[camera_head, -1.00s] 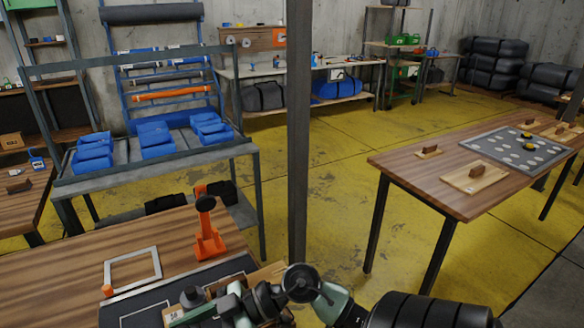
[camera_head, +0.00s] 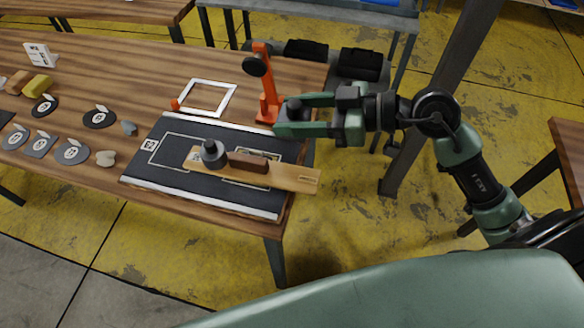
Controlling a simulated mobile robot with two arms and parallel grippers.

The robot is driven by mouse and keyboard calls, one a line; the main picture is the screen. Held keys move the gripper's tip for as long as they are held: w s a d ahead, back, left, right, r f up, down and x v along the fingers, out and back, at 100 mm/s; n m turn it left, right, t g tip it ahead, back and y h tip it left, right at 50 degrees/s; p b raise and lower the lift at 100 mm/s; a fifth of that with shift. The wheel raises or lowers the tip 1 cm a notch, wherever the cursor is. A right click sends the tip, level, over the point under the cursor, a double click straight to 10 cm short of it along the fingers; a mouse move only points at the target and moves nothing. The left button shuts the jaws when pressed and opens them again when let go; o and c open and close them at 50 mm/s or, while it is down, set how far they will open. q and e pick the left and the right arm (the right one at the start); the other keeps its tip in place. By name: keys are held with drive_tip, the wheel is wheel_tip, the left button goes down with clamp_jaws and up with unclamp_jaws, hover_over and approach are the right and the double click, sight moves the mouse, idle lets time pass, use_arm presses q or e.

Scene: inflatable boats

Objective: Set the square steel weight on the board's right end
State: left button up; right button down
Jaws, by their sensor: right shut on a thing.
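The wooden board (camera_head: 295,180) lies over a black mat, with a brown block (camera_head: 248,162) across its middle. A dark round weight with a knob (camera_head: 213,153) stands on its left end; its right end is bare. My right gripper (camera_head: 290,118) is above and beyond the board's right end, near the orange stand. It is shut on a small dark grey thing (camera_head: 293,104), mostly hidden by the fingers; its shape is unclear, so I cannot tell for sure that it is the square steel weight. My left gripper is out of view.
An orange stand (camera_head: 266,88) and a white frame (camera_head: 208,97) stand behind the black mat (camera_head: 165,168). Several dark labelled pieces (camera_head: 72,152) and yellow and brown blocks (camera_head: 38,85) lie at the table's left. A grey post (camera_head: 440,85) rises right of the table.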

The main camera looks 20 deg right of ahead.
sight(281, 114)
drive_tip(key=r, duration=0.1)
drive_tip(key=a+r, duration=0.1)
drive_tip(key=w+r, duration=0.1)
drive_tip(key=r, duration=0.1)
drive_tip(key=shift+a, duration=0.4)
drive_tip(key=shift+a+f, duration=0.1)
drive_tip(key=shift+a, duration=0.05)
wheel_tip(281, 114, down, 15)
drive_tip(key=b, duration=0.3)
drive_tip(key=shift+b, duration=0.35)
drive_tip(key=shift+f+b, duration=0.65)
drive_tip(key=shift+f, duration=1.55)
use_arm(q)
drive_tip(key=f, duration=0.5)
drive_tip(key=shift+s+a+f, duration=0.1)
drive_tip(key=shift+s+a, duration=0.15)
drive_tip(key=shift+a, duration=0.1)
use_arm(e)
drive_tip(key=c, duration=0.6)
unclamp_jaws()
drive_tip(key=shift+s+f, duration=0.1)
drive_tip(key=shift+f, duration=0.1)
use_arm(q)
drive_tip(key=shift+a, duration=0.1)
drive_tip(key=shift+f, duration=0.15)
use_arm(e)
drive_tip(key=v, duration=1.2)
